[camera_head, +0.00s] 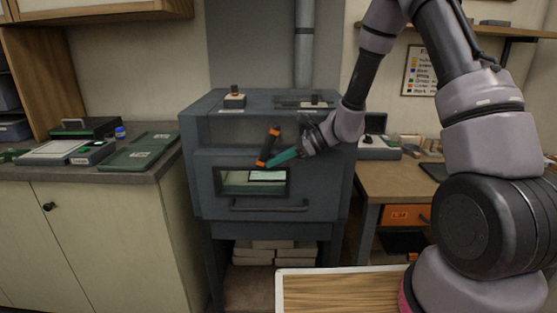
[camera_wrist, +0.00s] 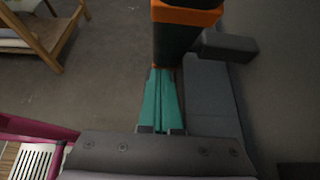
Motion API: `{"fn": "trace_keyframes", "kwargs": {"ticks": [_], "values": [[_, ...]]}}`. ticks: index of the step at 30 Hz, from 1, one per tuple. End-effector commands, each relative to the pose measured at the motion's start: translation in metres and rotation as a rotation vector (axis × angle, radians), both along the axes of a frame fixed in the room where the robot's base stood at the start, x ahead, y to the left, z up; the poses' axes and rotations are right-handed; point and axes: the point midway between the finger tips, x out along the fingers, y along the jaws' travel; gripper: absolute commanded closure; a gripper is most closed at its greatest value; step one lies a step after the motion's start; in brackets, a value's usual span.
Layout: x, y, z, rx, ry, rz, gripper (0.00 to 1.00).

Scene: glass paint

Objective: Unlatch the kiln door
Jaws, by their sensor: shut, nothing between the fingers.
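The grey-blue kiln (camera_head: 215,205) stands in the middle of the head view. Its front door has a window (camera_head: 240,177) and a bar handle (camera_head: 270,206) below. The latch lever (camera_head: 268,147), black with orange bands, leans on the door front, its top tilted right. My gripper (camera_head: 270,163) is shut and empty, its teal fingers reaching in from the right by the lever's lower end. In the wrist view the fingertips (camera_wrist: 162,72) are right at the lever's orange-banded end (camera_wrist: 182,30). I cannot tell whether they touch it.
A counter on the left (camera_head: 165,170) holds green and grey boxes. A wooden table (camera_head: 395,180) stands at the right. A wooden-floored tray with a pale rim (camera_head: 340,271) is in front of the kiln. Pale bricks (camera_head: 265,253) lie beneath the kiln.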

Motion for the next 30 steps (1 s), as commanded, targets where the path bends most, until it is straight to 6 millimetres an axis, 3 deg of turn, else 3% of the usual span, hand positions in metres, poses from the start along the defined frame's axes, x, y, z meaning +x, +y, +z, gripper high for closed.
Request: {"fn": "trace_keyframes", "kwargs": {"ticks": [10,30], "values": [[0.0003,0.0112,-0.0041,-0.002,-0.001,0.0,1.0],[0.0005,0.0111,-0.0041,-0.002,0.0,0.0,1.0]]}}
